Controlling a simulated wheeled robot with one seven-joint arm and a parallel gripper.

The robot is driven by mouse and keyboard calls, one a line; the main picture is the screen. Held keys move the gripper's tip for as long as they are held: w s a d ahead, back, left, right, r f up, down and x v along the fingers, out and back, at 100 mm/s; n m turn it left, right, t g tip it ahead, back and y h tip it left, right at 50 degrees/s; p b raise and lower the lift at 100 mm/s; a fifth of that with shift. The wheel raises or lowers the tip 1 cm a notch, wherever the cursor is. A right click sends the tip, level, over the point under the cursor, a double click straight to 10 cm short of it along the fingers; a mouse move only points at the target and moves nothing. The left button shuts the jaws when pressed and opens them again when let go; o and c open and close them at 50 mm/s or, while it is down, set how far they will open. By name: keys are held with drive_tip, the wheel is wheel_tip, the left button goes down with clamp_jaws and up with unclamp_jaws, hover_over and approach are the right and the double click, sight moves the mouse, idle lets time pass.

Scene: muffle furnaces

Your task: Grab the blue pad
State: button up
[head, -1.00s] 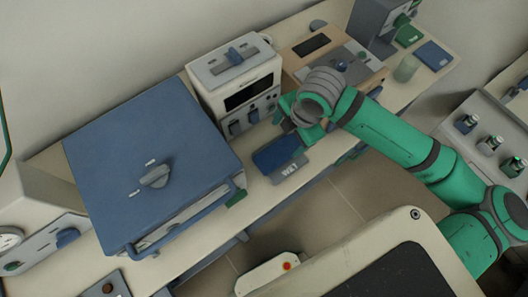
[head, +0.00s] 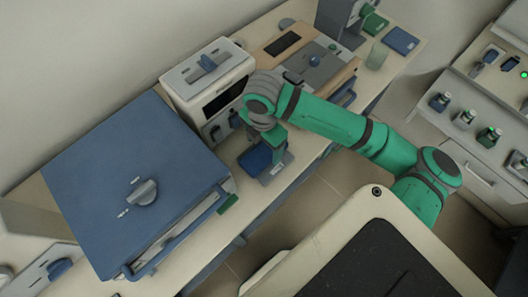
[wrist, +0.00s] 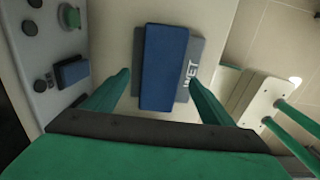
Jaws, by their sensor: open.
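The blue pad (head: 256,158) lies on a grey plate marked "WET" (head: 275,172) on the bench, in front of the white device. In the wrist view the blue pad (wrist: 163,66) lies lengthwise between my gripper's fingers, beyond their tips. My gripper (wrist: 162,82) is open and empty, with one green finger on each side of the pad. In the head view my gripper (head: 268,142) points down above the pad and hides part of it. I cannot tell the exact height of the fingertips above the pad.
A large blue furnace (head: 130,180) stands left of the pad, and a white device (head: 208,82) with knobs stands behind it. Another blue pad (head: 401,41) lies at the far right end of the bench. The bench's front edge is close to the plate.

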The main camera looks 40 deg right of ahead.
sight(264, 152)
drive_tip(key=shift+f, duration=1.8)
drive_tip(key=c, duration=1.1)
drive_tip(key=shift+c, duration=0.2)
drive_tip(key=shift+d+r, duration=0.1)
